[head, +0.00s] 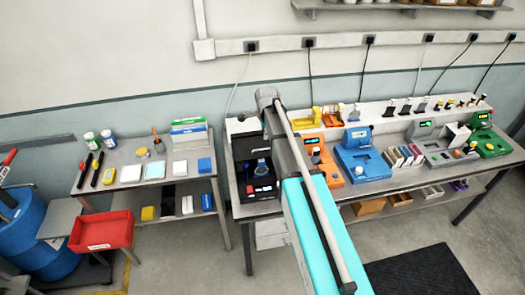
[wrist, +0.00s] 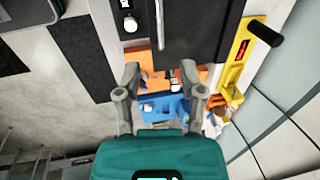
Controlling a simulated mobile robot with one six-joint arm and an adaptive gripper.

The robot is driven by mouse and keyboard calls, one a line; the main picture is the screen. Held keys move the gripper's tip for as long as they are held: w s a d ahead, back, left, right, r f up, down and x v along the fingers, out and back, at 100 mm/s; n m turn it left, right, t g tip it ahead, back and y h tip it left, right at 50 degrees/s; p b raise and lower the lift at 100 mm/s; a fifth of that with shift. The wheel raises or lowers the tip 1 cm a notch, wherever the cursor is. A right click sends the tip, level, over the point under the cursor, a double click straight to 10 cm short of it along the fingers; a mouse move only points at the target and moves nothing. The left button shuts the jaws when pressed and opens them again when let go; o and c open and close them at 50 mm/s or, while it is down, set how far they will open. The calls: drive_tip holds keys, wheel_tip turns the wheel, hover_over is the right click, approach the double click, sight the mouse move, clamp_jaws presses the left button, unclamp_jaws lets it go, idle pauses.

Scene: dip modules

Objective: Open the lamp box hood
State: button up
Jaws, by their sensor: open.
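The lamp box (head: 240,150) is the black box at the left end of the long bench in the head view. Its front looks open there, with a bluish item inside and small red and white controls low down. My arm hides its right side. In the wrist view a dark panel (wrist: 205,30), apparently its hood, fills the top middle, with a slim grey bar handle (wrist: 160,25) along it. My gripper (wrist: 159,72) is open and empty, its fingertips just below the handle's end in that picture. Whether they touch anything cannot be told. My gripper is not clear in the head view.
An orange module (head: 330,165) and a blue module (head: 362,160) stand right of the lamp box. A yellow stand (wrist: 238,55) with a black handle is near the panel. A green module (head: 490,140) stands at the far right. The floor in front is mostly clear.

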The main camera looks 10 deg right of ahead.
drive_tip(key=b, duration=1)
approach(263, 147)
drive_tip(key=shift+s+a+f, duration=0.25)
drive_tip(key=shift+s+f, duration=0.65)
drive_tip(key=shift+f, duration=0.25)
drive_tip(key=shift+s+a+f, duration=0.2)
drive_tip(key=shift+s+f, duration=0.7)
drive_tip(key=shift+f, duration=0.25)
clamp_jaws()
